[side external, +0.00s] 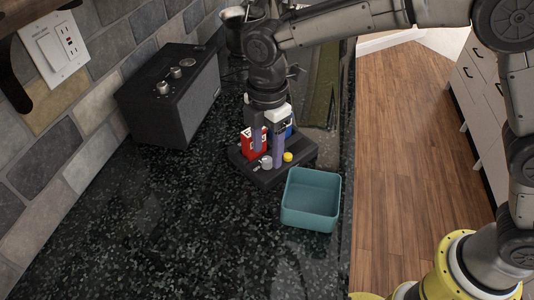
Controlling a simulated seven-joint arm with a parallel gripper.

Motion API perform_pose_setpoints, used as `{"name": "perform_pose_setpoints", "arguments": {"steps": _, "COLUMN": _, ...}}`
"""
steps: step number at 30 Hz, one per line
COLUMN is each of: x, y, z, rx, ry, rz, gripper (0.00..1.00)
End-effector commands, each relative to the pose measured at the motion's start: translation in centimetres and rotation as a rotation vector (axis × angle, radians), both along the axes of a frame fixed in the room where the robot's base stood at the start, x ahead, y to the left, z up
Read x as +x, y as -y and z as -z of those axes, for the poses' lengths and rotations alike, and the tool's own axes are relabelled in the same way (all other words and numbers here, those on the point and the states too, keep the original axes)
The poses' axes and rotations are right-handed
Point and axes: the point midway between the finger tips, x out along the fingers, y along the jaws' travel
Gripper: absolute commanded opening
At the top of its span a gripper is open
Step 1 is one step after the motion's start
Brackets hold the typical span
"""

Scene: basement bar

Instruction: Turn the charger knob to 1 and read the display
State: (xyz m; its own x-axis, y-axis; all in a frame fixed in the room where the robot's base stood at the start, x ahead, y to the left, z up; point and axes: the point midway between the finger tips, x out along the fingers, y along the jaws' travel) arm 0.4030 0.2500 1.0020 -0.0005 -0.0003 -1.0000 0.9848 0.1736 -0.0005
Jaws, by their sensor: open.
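The charger (300,160) is a low dark base on the black speckled counter. A red block-shaped item (248,144) stands on its left side, and part of a blue item (289,131) shows behind my gripper. A small grey knob-like cylinder (266,162) sits near the front of the base, with a yellow round part (288,157) to its right. My gripper (268,158) points down over the base, open, its two purplish fingers apart. The grey cylinder appears near or between the fingertips; I cannot tell whether they touch it. No display or knob marking is readable here.
An empty teal bin (311,200) stands just in front of the charger, close to the counter's right edge. A dark radio-like box (170,95) with knobs is at the back left by the stone wall. The counter at front left is clear.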

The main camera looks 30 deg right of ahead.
Motion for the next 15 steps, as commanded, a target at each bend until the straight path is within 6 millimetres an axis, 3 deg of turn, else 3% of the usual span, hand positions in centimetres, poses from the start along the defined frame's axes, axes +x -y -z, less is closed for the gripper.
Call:
{"name": "perform_pose_setpoints", "arguments": {"steps": 6, "x": 0.0, "y": 0.0, "z": 1.9, "rx": 0.0, "ry": -0.001, "rz": 0.0, "gripper": 0.59}}
{"name": "perform_pose_setpoints", "arguments": {"steps": 15, "x": 0.0, "y": 0.0, "z": 2.2, "rx": 0.0, "ry": 0.001, "rz": 0.0, "gripper": 0.59}}
